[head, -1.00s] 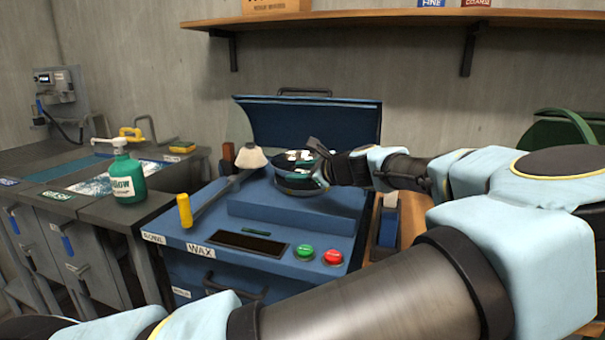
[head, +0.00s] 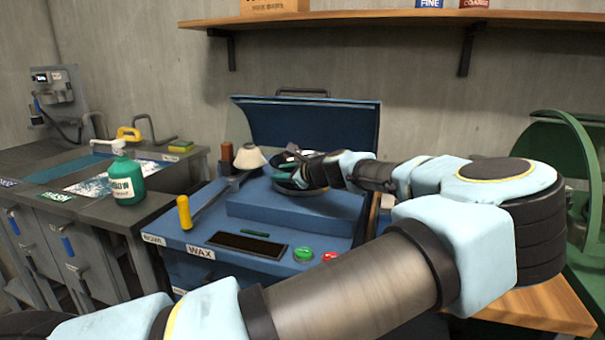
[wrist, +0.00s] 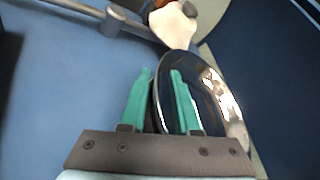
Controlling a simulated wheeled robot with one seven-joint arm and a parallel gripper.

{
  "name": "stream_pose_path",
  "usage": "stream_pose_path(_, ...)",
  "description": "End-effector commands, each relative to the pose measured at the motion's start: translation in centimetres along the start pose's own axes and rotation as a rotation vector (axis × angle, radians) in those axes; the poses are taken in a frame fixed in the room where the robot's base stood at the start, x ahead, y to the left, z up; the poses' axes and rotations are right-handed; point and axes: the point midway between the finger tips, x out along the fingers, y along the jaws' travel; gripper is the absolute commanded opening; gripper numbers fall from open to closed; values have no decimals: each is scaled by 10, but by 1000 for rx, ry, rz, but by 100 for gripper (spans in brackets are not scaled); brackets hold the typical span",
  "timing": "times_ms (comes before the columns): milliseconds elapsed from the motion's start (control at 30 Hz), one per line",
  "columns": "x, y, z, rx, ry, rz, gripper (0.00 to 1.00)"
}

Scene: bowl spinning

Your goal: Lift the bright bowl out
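The bright bowl (wrist: 213,98) shows in the wrist view as a dark, glossy, mirror-like bowl with white highlights, seen at a slant. In the head view it is largely hidden behind my gripper (head: 292,170), at the round opening on top of the blue wax machine (head: 290,208). My gripper's green fingers also show in the wrist view (wrist: 160,82). They are apart and straddle the bowl's near-left rim, the right finger over the inside and the left finger outside. A gap shows between the fingers; firm contact on the wall cannot be made out.
A white cone-shaped buffing head (head: 249,157) on a yellow-handled lever (head: 184,212) stands left of the bowl. The blue lid (head: 312,128) is raised behind it. Green (head: 303,253) and red (head: 329,257) buttons are at the front. A green bottle (head: 126,181) stands at left.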

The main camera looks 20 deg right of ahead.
Motion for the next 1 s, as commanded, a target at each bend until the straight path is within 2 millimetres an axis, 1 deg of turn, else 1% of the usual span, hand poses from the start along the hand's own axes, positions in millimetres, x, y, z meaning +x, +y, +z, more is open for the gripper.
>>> stream_pose_path(33,0,0,0,0,0,0,24)
stream_pose_path(200,0,0,0,0,0,0,5)
stream_pose_path(233,0,0,0,0,0,0,1)
stream_pose_path(267,0,0,0,0,0,0,0)
stream_pose_path(1000,0,1,0,0,0,2,0)
